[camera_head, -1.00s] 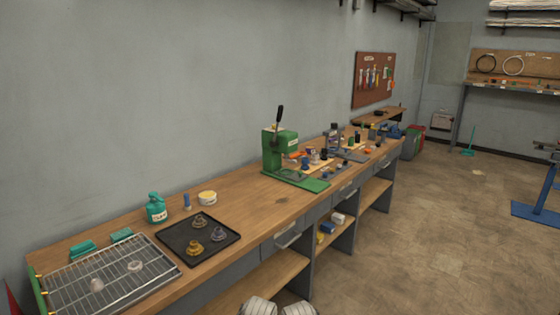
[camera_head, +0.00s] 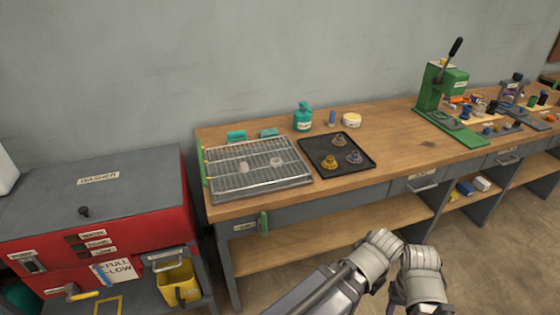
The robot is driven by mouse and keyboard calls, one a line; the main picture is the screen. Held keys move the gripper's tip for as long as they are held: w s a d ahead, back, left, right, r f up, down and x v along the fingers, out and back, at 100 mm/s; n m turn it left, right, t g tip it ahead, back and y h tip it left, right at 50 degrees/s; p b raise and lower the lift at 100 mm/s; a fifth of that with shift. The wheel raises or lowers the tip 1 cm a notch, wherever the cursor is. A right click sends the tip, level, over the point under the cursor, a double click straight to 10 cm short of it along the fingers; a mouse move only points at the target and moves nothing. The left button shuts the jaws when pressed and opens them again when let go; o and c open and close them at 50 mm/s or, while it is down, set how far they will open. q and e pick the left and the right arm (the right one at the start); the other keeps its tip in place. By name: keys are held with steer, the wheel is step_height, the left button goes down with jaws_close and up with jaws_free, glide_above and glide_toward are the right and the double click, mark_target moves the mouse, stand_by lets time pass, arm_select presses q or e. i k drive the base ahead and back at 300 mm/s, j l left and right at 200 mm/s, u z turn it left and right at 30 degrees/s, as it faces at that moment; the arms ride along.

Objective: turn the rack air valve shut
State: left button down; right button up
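A green valve handle (camera_head: 264,223) hangs roughly vertical on the front edge of the workbench, beside a small white label (camera_head: 244,226) too small to read. It sits just below the wire rack (camera_head: 228,189), which lies on the bench top in a grey tray. I take this handle for the rack air valve, but the label does not confirm it. Grey links of my own arms show at the bottom centre, right of the handle and well apart from it. Neither gripper can be made out.
A red washer (camera_head: 150,225) with a grey lid stands left of the bench. A yellow bin (camera_head: 180,285) is at its front. A black tray (camera_head: 330,165) with several small parts lies right of the rack. A green press (camera_head: 432,100) stands further right. The floor before the bench looks clear.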

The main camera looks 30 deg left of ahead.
mark_target(264, 232)
steer(key=u, duration=1.3)
steer(key=l+u, duration=0.1)
steer(key=u, duration=0.25)
steer(key=l+u, duration=0.1)
steer(key=u, duration=0.3)
steer(key=l+u, duration=0.15)
steer(key=u, duration=0.2)
steer(key=l+u, duration=0.2)
steer(key=l, duration=0.2)
steer(key=k+l+u, duration=0.2)
steer(key=l, duration=0.15)
steer(key=l+u, duration=0.2)
steer(key=l, duration=0.2)
steer(key=l+u, duration=0.2)
steer(key=l, duration=0.2)
steer(key=k+l+u, duration=0.15)
steer(key=k+l, duration=0.15)
steer(key=l, duration=0.2)
steer(key=k+l, duration=0.15)
steer(key=l, duration=0.25)
steer(key=k+l, duration=0.15)
steer(key=l, duration=0.2)
steer(key=k+l+u, duration=0.1)
steer(key=l, duration=0.25)
steer(key=k+l, duration=0.25)
steer(key=l, duration=0.1)
